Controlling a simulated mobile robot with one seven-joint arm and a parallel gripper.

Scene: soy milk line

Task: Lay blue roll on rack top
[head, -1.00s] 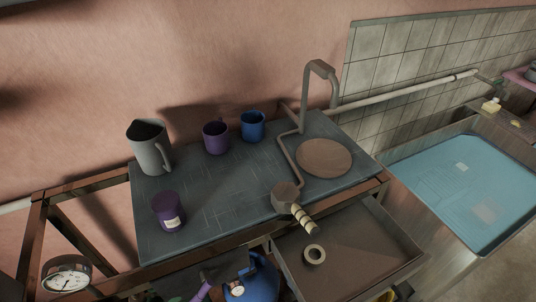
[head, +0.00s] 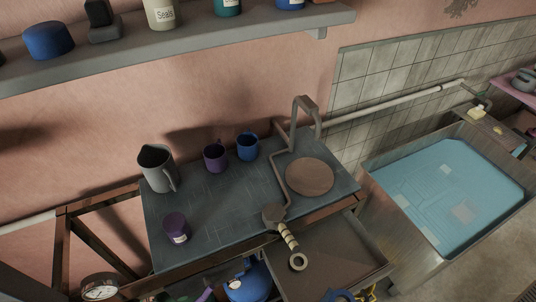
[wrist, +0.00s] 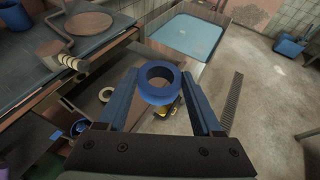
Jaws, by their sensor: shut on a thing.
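The blue roll (wrist: 160,88) is a thick ring with an open hole, held between the two blue fingers of my gripper (wrist: 160,92) in the wrist view. My gripper is shut on it. A blue curved edge at the bottom of the head view looks like the same roll (head: 340,296); the gripper itself cannot be made out there. The rack top (head: 215,205) is a scratched slate-grey board on a brown frame, left of the roll. It also shows at the upper left of the wrist view (wrist: 33,35). The roll is apart from it.
On the top stand a grey jug (head: 158,170), purple mug (head: 215,158), blue mug (head: 247,147) and purple jar (head: 176,229). A round plate (head: 310,176) lies at right. A shelf (head: 200,45) runs above; a sink (head: 445,190) stands right.

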